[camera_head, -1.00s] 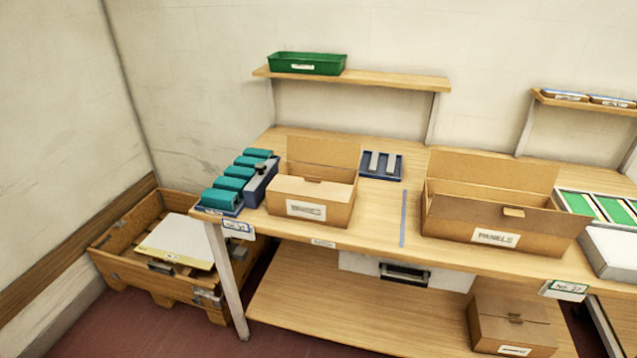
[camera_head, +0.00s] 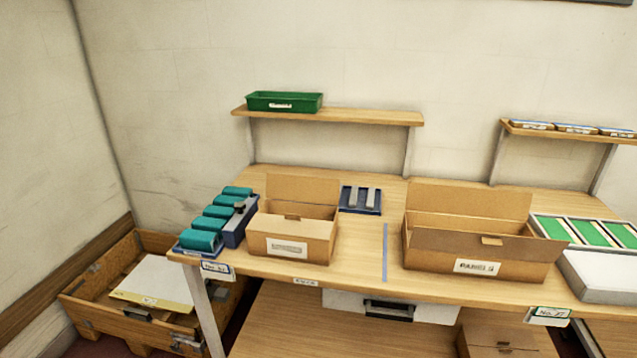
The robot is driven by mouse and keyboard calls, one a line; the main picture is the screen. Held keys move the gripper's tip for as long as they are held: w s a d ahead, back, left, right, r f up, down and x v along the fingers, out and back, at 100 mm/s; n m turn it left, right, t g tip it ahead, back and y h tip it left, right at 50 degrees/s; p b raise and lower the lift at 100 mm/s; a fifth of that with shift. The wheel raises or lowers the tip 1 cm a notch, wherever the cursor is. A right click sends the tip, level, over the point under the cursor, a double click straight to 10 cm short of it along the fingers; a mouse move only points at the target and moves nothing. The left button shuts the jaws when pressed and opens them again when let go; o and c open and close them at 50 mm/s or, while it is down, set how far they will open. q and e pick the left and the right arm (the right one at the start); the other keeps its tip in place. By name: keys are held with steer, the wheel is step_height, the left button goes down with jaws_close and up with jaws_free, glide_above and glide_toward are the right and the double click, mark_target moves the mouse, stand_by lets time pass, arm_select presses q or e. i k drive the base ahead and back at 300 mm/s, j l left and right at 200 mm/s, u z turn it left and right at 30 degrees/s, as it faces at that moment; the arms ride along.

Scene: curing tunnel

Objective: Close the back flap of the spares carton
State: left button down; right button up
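Two cartons stand on the wooden bench. The smaller left carton (camera_head: 288,250) has a white label too blurred to read, so I cannot tell for sure that it is the spares carton. Its back flap (camera_head: 303,189) stands up, leaning slightly back. The larger right carton (camera_head: 475,263) has a label reading PANELS. Its back flap (camera_head: 468,199) also stands up, and its front flap (camera_head: 465,242) tilts outward over the front wall. Neither of my grippers shows in the view.
Left of the smaller carton are teal blocks (camera_head: 208,221) and a blue holder (camera_head: 240,222). A blue strip (camera_head: 385,252) separates the cartons. A shelf (camera_head: 345,117) holding a green bin (camera_head: 284,102) is above. A wooden crate (camera_head: 100,315) stands left.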

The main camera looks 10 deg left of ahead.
mark_target(311, 190)
steer(key=j+z, duration=0.7)
steer(key=z, duration=0.25)
steer(key=k+j+z, duration=0.2)
steer(key=j, duration=0.25)
steer(key=j+z, duration=0.2)
steer(key=j, duration=0.3)
steer(key=k+j, duration=0.1)
steer(key=j, duration=0.2)
steer(key=k+j+z, duration=0.1)
steer(key=j, duration=0.25)
steer(key=k+j, duration=0.1)
steer(key=j, duration=0.2)
steer(key=z, duration=0.05)
